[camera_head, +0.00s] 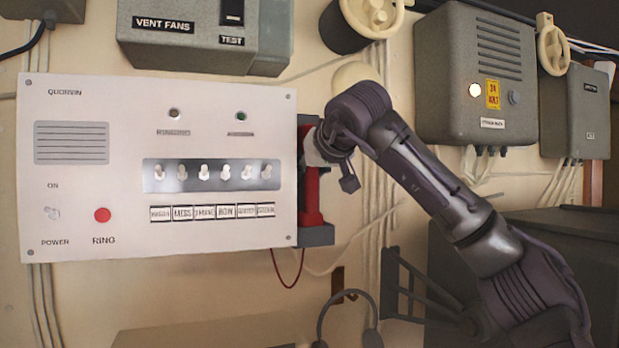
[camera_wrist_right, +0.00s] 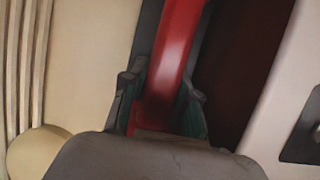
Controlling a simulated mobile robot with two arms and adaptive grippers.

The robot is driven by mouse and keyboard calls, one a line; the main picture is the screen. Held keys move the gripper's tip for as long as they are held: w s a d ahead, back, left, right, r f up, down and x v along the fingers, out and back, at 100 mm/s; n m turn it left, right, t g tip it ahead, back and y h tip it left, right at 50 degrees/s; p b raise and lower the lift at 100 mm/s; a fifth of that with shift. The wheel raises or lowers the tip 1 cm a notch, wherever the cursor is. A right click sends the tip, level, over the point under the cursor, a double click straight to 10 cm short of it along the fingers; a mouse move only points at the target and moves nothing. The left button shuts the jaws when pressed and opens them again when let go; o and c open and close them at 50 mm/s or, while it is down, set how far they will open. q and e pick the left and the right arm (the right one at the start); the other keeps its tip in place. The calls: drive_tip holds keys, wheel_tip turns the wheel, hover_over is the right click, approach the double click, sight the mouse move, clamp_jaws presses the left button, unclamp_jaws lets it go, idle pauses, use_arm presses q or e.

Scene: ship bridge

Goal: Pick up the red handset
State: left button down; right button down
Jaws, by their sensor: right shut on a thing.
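The red handset (camera_head: 312,196) sits upright in its cradle (camera_head: 316,236) on the right side of the white intercom panel. In the right wrist view the red handset (camera_wrist_right: 172,60) runs up between the fingers. My right gripper (camera_wrist_right: 160,108) is shut on the handset, one finger on each side of it. In the head view my right arm comes in from the right, and its gripper is mostly hidden behind the wrist at the handset's upper part. My left gripper is not in view.
The white intercom panel (camera_head: 130,110) with switches stands just left of the handset. A red cord (camera_head: 288,275) hangs below it. A grey electrical box (camera_head: 474,85) is on the wall at upper right. A headset (camera_head: 345,315) is below, near my right arm.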

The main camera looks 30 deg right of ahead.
wheel_tip(320, 180, up, 4)
drive_tip(key=shift+s+f, duration=0.1)
drive_tip(key=s+d+r+b, duration=0.1)
drive_tip(key=s+d+r, duration=0.5)
drive_tip(key=s+d, duration=0.1)
drive_tip(key=shift+s+d+r, duration=0.35)
drive_tip(key=shift+d, duration=0.35)
idle(1.8)
